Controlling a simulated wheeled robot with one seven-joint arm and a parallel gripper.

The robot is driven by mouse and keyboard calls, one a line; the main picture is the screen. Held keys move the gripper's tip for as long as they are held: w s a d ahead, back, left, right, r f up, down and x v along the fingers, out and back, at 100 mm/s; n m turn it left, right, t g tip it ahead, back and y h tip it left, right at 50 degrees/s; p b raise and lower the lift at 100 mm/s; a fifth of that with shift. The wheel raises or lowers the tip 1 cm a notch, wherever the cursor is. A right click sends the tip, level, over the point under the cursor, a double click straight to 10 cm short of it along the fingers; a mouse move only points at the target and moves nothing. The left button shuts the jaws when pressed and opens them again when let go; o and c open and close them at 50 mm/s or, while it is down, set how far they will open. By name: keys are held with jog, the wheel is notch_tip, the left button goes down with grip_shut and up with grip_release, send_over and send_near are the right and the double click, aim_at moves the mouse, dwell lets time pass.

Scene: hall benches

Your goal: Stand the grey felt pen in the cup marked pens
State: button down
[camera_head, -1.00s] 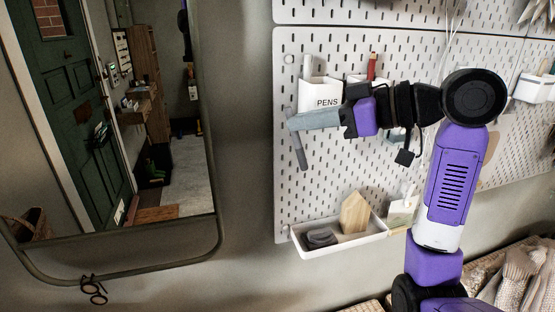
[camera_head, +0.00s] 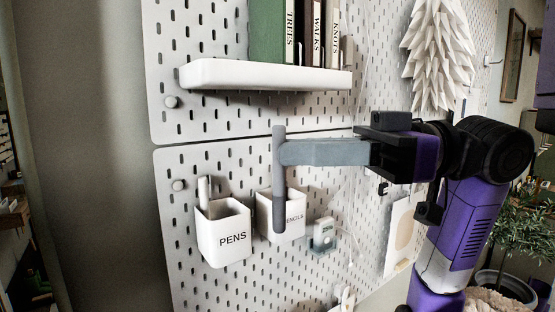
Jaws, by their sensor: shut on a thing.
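The grey felt pen (camera_head: 279,185) hangs upright in my gripper (camera_head: 285,153), which is shut on it near its upper part. The pen's lower end overlaps the left part of the cup marked PENCILS (camera_head: 290,222) in the picture; I cannot tell how far in front of it the pen is. The white cup marked PENS (camera_head: 225,243) is on the pegboard to the left of the pen and a little lower. A light-coloured pen (camera_head: 204,190) stands in that cup.
A white shelf (camera_head: 265,76) with several books sits above my gripper. A peg (camera_head: 179,185) sticks out left of the PENS cup. A white paper tree (camera_head: 440,50) hangs at upper right.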

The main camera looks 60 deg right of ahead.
jog(key=shift+w+d, duration=2.1)
jog(key=shift+w, duration=2.8)
jog(key=shift+f+b, duration=1.95)
jog(key=shift+f, duration=0.25)
jog(key=c, duration=1.4)
grip_release()
jog(key=shift+c, duration=0.2)
jog(key=b+v, duration=0.2)
jog(key=v, duration=0.5)
jog(key=shift+s+d, duration=0.25)
jog(key=shift+d, duration=0.05)
